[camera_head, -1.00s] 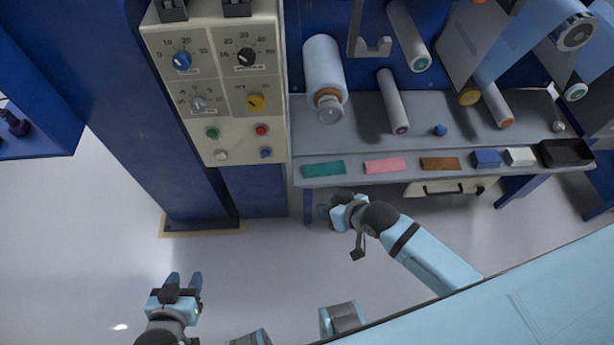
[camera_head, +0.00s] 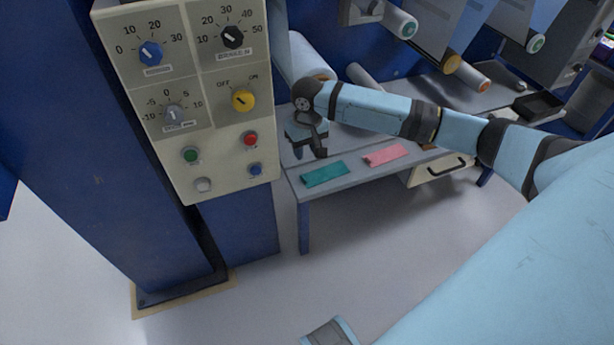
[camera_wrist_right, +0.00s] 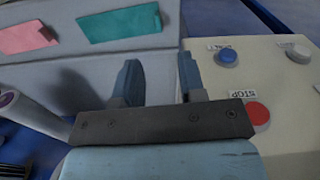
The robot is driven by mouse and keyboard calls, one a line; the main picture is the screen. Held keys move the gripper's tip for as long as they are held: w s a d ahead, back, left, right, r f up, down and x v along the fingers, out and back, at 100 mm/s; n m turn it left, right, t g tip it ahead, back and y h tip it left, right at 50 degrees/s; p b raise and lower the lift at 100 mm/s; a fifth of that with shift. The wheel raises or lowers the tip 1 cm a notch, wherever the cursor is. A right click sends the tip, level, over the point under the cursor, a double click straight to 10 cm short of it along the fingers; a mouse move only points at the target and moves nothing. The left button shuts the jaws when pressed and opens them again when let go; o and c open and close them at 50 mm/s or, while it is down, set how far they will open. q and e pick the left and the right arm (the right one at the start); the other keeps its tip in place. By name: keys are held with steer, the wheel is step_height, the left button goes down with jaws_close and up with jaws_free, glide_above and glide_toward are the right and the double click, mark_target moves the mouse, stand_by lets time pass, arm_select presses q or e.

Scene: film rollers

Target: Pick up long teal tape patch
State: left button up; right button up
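The long teal tape patch (camera_head: 325,174) lies flat on the front ledge of the grey bench, near its left end. It also shows in the right wrist view (camera_wrist_right: 119,24). My right gripper (camera_head: 309,151) is above the bench, just behind and left of the patch, apart from it. In the right wrist view its two fingers (camera_wrist_right: 160,80) stand apart with nothing between them. A pink patch (camera_head: 386,155) lies right of the teal one.
The control panel (camera_head: 190,95) with knobs and buttons stands close to the left of my right gripper. Rollers (camera_head: 313,60) hang behind it. A drawer (camera_head: 440,168) is under the bench. A black tray (camera_head: 538,106) sits at the bench's right end.

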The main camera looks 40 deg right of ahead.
steer(key=b, duration=0.2)
glide_above(305, 180)
steer(key=f, duration=0.7)
steer(key=shift+s+d+f, duration=0.15)
steer(key=shift+s+f, duration=0.05)
steer(key=shift+s, duration=0.15)
steer(key=shift+f+b, duration=0.35)
steer(key=shift+f, duration=0.15)
steer(key=f, duration=0.1)
steer(key=f+b, duration=0.1)
steer(key=f, duration=0.1)
steer(key=f+b, duration=0.1)
steer(key=shift+w+f, duration=0.25)
steer(key=shift+w, duration=0.05)
steer(key=shift+f, duration=0.25)
arm_select(q)
steer(key=r+t, duration=0.1)
steer(key=w+d+r+t+h, duration=0.1)
steer(key=r, duration=0.1)
steer(key=w+d+r+h, duration=0.1)
steer(key=shift+w+d+r+t, duration=0.15)
steer(key=shift+d+t, duration=0.05)
steer(key=shift+t, duration=0.2)
arm_select(e)
jaws_close()
